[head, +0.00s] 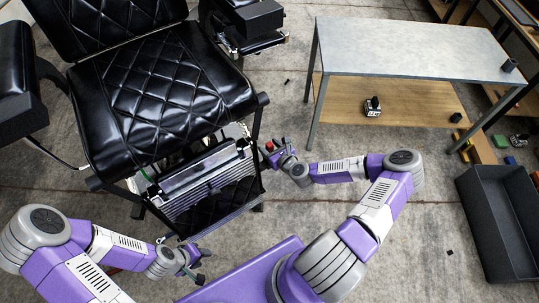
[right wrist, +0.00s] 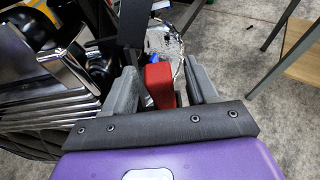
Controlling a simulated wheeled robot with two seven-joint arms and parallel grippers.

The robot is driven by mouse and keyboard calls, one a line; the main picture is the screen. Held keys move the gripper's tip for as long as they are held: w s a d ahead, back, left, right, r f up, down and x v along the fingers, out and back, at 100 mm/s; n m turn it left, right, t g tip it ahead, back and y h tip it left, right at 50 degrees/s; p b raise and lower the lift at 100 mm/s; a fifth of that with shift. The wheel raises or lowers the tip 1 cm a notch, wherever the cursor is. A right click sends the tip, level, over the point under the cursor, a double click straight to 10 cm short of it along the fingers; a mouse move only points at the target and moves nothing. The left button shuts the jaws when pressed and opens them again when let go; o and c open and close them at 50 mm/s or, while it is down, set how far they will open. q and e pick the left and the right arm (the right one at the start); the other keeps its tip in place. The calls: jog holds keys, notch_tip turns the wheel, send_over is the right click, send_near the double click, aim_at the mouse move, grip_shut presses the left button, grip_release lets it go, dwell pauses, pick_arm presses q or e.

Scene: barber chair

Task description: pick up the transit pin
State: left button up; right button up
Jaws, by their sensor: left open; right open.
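A red block-like piece, which looks like the transit pin (right wrist: 158,82), stands between the two fingers of my right gripper (right wrist: 163,90) in the right wrist view. The fingers are apart, with a gap on both sides of the red piece. In the head view a small red spot (head: 269,146) shows at the tip of my right gripper (head: 272,154), beside the chair's right side below the seat. The rest of the pin is hidden. My left gripper (head: 195,264) is open and empty, low in front of the chair.
The black barber chair (head: 165,90) with its metal footrest (head: 200,180) stands close left of my right gripper. A black upright bar (right wrist: 133,30) and a crumpled shiny piece (right wrist: 165,40) are near the fingers. A grey table (head: 410,50) and a dark bin (head: 500,220) stand right.

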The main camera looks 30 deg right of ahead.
jog(key=shift+w+f, duration=0.1)
jog(key=shift+w, duration=0.1)
grip_shut()
dwell(0.4)
